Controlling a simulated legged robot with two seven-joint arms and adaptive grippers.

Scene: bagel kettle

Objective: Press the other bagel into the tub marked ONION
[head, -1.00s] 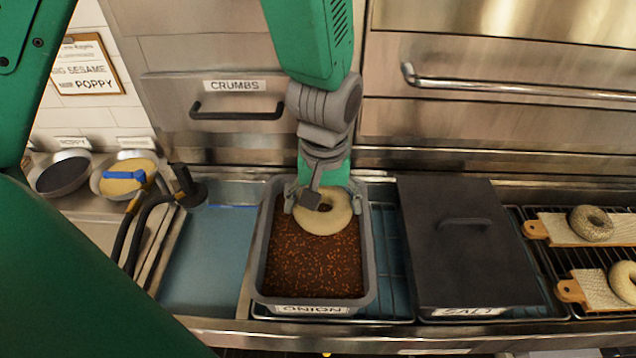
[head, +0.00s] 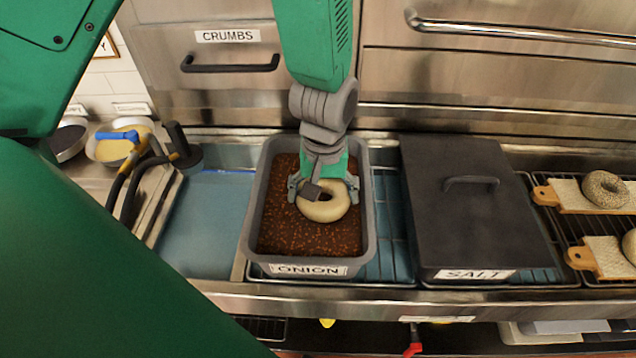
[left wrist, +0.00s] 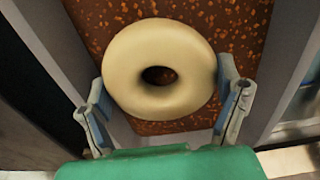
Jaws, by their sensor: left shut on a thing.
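The plain pale bagel (head: 335,212) is in my left gripper (head: 323,190), whose fingers are shut on its two sides. It is over the right middle part of the grey tub marked ONION (head: 368,225), within its rim. Dark brown onion bits (head: 300,236) cover the tub's floor. In the left wrist view the bagel (left wrist: 130,65) lies flat between the fingers (left wrist: 163,85), with onion bits around it and through its hole. I cannot tell whether its underside touches the bits. My right gripper is not in view.
A dark lidded tub marked SALT (head: 465,225) stands right of the ONION tub. Seeded bagels (head: 604,190) lie on boards at the far right. A blue surface (head: 205,235) is clear at left, beside a black hose (head: 130,180) and bowls (head: 125,147). A CRUMBS drawer (head: 228,62) is behind.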

